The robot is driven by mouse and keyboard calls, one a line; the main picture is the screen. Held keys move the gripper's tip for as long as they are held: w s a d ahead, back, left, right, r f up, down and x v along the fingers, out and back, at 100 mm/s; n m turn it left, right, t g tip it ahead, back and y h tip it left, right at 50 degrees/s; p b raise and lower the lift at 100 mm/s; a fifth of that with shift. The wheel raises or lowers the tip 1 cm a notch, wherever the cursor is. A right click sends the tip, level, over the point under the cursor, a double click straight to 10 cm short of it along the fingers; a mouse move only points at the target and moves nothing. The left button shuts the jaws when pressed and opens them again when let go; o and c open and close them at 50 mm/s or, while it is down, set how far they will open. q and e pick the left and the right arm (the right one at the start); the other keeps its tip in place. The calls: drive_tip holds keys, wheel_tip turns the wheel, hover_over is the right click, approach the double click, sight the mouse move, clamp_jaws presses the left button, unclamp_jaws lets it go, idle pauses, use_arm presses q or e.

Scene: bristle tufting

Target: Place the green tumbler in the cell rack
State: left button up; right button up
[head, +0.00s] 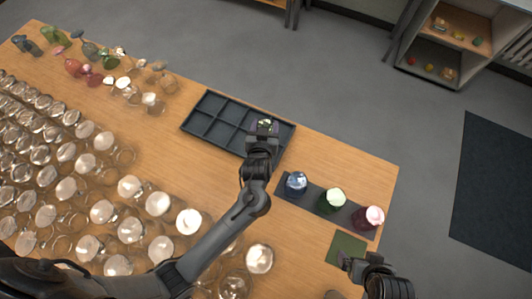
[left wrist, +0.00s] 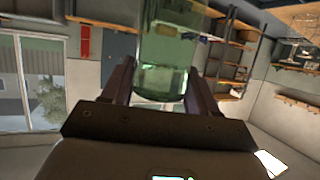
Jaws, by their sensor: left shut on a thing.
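My left gripper (head: 264,132) is over the right part of the dark cell rack (head: 203,127). It is shut on a clear green tumbler (left wrist: 163,55), which stands between the two fingers in the left wrist view. In the head view the held tumbler is mostly hidden by the gripper, so its height above the cells cannot be told. The rack's left cells look empty. My right gripper (head: 358,262) is at the lower right near a green square mat (head: 346,246); whether its jaws are open is unclear.
A dark strip (head: 351,217) right of the rack holds a blue glass (head: 296,184), another green glass (head: 333,200) and a pink glass (head: 370,217). Many clear glasses (head: 85,163) crowd the table's left. Coloured glasses (head: 75,66) stand at the back left.

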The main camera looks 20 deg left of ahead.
use_arm(q)
drive_tip(key=shift+w+d+f, duration=0.15)
drive_tip(key=shift+w+f, duration=0.1)
drive_tip(key=shift+f, duration=0.2)
wheel_tip(320, 180, down, 7)
drive_tip(key=b, duration=0.1)
drive_tip(key=shift+f, duration=0.3)
drive_tip(key=o, duration=1.3)
drive_tip(key=shift+f, duration=0.1)
